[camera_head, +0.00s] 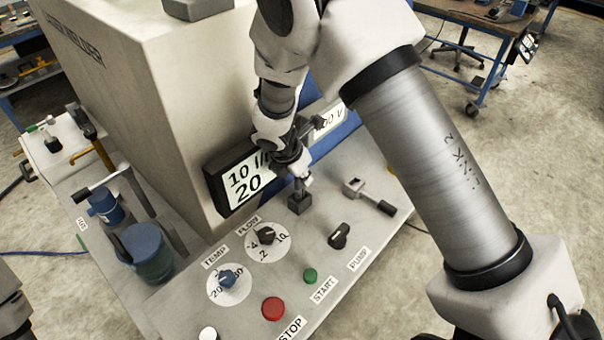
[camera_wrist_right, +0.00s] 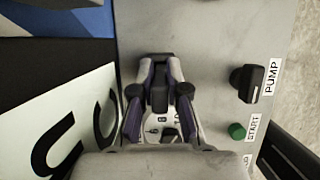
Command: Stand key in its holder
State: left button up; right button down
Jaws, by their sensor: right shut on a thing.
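My right gripper (camera_head: 302,176) points down over the control panel, just above a small dark grey block (camera_head: 299,204), which looks like the key holder. The gripper is shut on a small dark piece, the key (camera_head: 298,188), mostly hidden by the fingers. Its lower end meets or overlaps the block's top; I cannot tell whether it is inside. In the right wrist view the fingers (camera_wrist_right: 160,92) close around a dark part between them. My left gripper does not show.
A display (camera_head: 236,182) stands behind the gripper. The panel carries a FLOW knob (camera_head: 266,237), a TEMP knob (camera_head: 227,279), a PUMP knob (camera_head: 340,236), a red STOP button (camera_head: 273,308) and a green START button (camera_head: 310,275). A black-handled lever (camera_head: 370,196) sits right of the block.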

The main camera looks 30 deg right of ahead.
jog(key=shift+f+b, duration=0.9)
jog(key=shift+f, duration=0.3)
jog(key=c, duration=1.1)
grip_release()
jog(key=v, duration=0.7)
jog(key=shift+r, duration=0.25)
jog(key=shift+a, duration=0.1)
